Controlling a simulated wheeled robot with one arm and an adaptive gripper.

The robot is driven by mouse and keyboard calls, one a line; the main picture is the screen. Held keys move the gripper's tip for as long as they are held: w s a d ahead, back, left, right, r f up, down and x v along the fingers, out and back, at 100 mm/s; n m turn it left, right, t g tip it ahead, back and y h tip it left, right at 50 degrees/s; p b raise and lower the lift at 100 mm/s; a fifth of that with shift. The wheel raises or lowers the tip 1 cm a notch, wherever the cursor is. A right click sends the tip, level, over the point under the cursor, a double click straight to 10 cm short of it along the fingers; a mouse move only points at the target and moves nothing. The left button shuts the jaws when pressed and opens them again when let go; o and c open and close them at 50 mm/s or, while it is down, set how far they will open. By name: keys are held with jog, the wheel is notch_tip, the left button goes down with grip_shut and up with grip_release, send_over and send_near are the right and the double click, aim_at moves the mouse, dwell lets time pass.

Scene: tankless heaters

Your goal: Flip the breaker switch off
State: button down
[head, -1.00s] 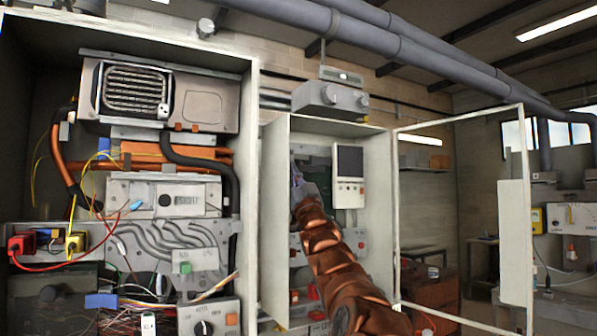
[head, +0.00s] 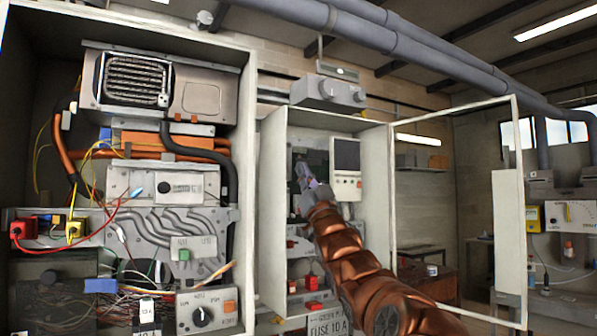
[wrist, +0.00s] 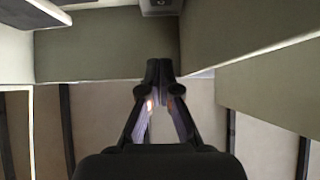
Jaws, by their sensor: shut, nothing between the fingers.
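My copper-coloured arm reaches into the open middle cabinet (head: 273,215). My gripper (head: 303,172) is inside its upper left part, left of a white unit with a dark screen (head: 347,170). In the wrist view, my gripper (wrist: 159,75) has its dark fingers together at the tips, with nothing between them. A grey box (wrist: 160,6) shows past the fingertips at the top edge of the wrist view. I cannot tell which part is the breaker switch; my gripper and arm hide part of the cabinet's inside. A red switch (head: 311,281) sits lower in the cabinet.
The cabinet's framed door (head: 523,200) stands open to the right of my arm. A larger open cabinet (head: 248,150) with wires, pipes and a knob box (head: 206,312) stands at the left.

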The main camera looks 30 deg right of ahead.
jog(key=shift+s+a+f+b, duration=0.1)
jog(key=shift+s+f+b, duration=0.1)
jog(key=shift+s+f, duration=0.4)
jog(key=shift+s+d+f+b, duration=0.1)
jog(key=shift+s+f+b, duration=0.2)
jog(key=shift+s, duration=0.45)
jog(key=shift+s+a+f+b, duration=0.1)
jog(key=shift+s+f+b, duration=0.05)
jog(key=shift+s+f, duration=0.5)
jog(key=shift+r, duration=0.1)
